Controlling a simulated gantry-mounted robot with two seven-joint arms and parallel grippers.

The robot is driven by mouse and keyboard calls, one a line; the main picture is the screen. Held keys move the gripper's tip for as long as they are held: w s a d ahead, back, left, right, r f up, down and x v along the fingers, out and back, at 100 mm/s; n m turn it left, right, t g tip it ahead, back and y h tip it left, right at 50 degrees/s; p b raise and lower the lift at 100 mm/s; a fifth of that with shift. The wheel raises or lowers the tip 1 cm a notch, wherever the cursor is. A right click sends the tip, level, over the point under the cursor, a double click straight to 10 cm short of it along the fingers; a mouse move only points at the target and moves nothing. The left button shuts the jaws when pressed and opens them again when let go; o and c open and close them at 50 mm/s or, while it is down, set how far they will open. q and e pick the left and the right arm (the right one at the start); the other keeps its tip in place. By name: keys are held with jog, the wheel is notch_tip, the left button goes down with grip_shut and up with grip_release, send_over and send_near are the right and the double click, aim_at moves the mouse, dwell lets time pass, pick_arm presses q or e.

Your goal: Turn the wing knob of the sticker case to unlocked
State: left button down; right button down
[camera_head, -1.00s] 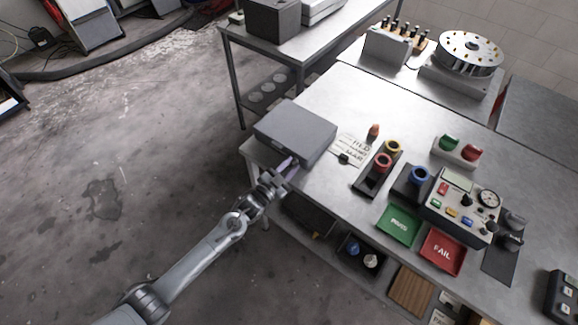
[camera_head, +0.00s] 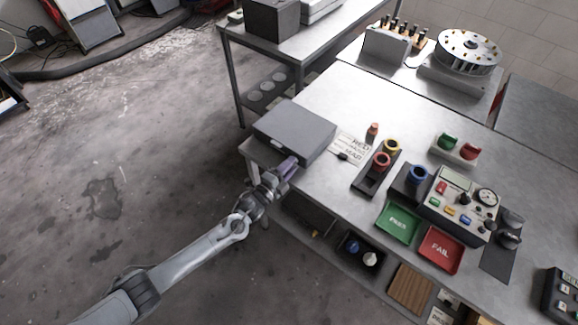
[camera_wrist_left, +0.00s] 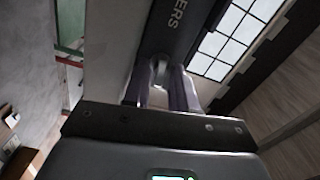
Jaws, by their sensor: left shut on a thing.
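The sticker case (camera_head: 295,130) is a grey flat box at the left corner of the workbench. In the left wrist view its dark front face (camera_wrist_left: 176,25) shows part of a label reading "ERS". My left gripper (camera_head: 290,163) is at the front face of the case. In the left wrist view its two fingers (camera_wrist_left: 161,90) are shut on the pale wing knob (camera_wrist_left: 160,68), one on each side. The fingers hide part of the knob, and I cannot read its lock position. My right gripper is not in view.
On the bench to the right stand a paper sign (camera_head: 350,146), ring holders (camera_head: 376,168), a green tray (camera_head: 398,222), a red tray (camera_head: 441,249) and a control box (camera_head: 462,205). A lower shelf holds small items.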

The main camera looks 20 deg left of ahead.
pick_arm(q)
jog(key=shift+m, duration=1)
jog(key=c, duration=1.2)
grip_release()
jog(key=shift+f, duration=0.1)
